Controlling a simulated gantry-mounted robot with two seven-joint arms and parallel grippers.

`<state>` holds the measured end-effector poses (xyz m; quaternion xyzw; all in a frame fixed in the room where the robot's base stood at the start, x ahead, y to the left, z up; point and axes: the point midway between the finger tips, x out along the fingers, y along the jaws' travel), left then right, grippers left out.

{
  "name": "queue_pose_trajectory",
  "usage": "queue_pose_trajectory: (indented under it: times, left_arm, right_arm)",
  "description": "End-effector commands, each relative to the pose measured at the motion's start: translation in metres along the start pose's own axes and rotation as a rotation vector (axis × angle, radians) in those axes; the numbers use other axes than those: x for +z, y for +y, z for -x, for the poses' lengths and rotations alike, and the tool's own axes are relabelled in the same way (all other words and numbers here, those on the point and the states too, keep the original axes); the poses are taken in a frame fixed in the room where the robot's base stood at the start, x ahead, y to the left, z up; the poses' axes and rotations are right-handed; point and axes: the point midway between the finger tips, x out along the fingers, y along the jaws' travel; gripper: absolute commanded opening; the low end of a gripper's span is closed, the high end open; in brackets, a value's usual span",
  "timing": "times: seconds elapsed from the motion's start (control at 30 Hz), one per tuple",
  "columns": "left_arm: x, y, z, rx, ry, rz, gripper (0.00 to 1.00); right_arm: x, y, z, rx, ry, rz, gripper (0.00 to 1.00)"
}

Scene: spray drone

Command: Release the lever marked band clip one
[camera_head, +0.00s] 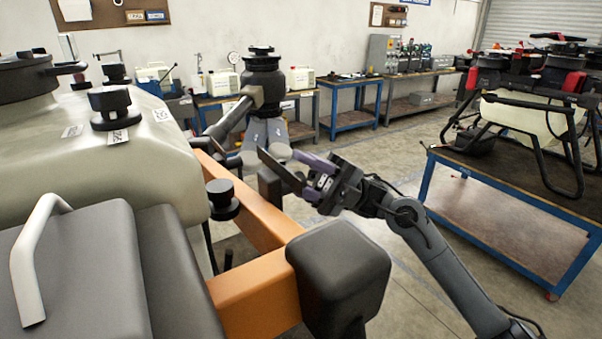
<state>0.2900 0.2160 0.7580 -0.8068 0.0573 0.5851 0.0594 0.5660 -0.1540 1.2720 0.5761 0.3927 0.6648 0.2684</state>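The spray drone fills the left side, with a pale tank (60,165), an orange frame (262,295) and a dark grey housing (75,270) with a light handle (28,255). I cannot pick out a lever marked band clip one; the small labels, such as the one by the black knob (118,136), are too small to read. My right gripper (279,155) is open beyond the orange frame, its fingers pointing left. A grey rounded piece (277,151) shows between or behind its fingertips; I cannot tell whether they touch it. My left gripper is not in view.
A black knob (222,196) stands beside the orange frame, and a black corner block (340,268) caps its near end. Another drone (530,100) stands on a blue-legged table (490,178) at right. Benches line the back wall. Floor is clear between.

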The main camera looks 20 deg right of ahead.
Motion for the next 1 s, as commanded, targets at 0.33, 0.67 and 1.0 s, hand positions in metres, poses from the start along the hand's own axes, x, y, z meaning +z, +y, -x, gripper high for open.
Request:
queue_pose_trajectory:
  times: [0.33,0.67,1.0]
  left_arm:
    - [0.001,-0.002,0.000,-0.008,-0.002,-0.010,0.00]
    - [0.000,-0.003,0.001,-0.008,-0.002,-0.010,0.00]
    - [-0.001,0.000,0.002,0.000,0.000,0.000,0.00]
  right_arm:
    - [0.002,-0.002,0.005,-0.001,-0.008,-0.006,0.37]
    - [0.002,-0.002,0.051,-0.002,-0.011,-0.007,0.37]
    - [0.000,-0.002,0.099,-0.001,-0.006,-0.005,0.37]
